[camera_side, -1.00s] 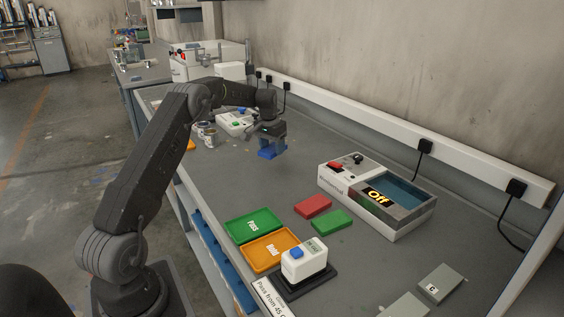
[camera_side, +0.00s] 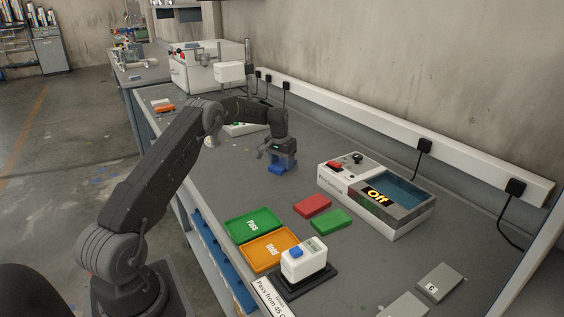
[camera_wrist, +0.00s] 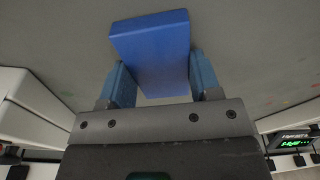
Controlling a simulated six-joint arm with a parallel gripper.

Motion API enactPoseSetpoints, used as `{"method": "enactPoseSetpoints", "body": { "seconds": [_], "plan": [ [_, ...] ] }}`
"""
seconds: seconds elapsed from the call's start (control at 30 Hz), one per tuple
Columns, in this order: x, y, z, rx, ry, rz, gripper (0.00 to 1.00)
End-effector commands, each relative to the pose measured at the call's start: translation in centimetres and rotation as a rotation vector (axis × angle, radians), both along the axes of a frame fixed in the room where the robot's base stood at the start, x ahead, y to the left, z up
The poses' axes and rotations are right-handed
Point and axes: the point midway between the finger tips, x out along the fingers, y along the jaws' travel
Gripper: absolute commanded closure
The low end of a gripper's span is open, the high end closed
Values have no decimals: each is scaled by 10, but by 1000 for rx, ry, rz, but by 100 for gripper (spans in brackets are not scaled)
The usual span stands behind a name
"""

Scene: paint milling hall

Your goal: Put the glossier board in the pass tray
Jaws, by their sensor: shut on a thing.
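My gripper (camera_side: 281,155) is shut on a blue block (camera_side: 277,168). The wrist view shows the block (camera_wrist: 150,50) between the two blue fingers. I cannot tell whether it touches the bench. The green tray marked Pass (camera_side: 240,232) lies in front and to the left of the gripper, and looks empty. Two grey boards lie apart from my gripper at the lower right: one marked C (camera_side: 445,277), and one (camera_side: 402,306) cut by the frame edge. I cannot tell which is glossier. A white meter with a blue button (camera_side: 305,262) stands on a dark base.
An orange tray marked Hold (camera_side: 254,262) adjoins the Pass tray. A red block (camera_side: 313,206) and a green block (camera_side: 331,221) lie right of the trays. A white device reading Off (camera_side: 395,230) stands behind them. A sign (camera_side: 268,297) lies at the front edge.

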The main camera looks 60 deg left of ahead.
Motion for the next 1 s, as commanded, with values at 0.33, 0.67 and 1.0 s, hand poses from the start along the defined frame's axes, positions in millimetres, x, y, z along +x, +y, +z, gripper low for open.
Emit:
{"method": "enactPoseSetpoints", "body": {
  "seconds": [0.33, 0.67, 1.0],
  "plan": [
    [0, 0, -2, 0, 1, 0, 17],
    [0, 0, 8, 0, -1, 0, 17],
    [-8, -3, 74, 2, -1, 0, 17]
  ]
}}
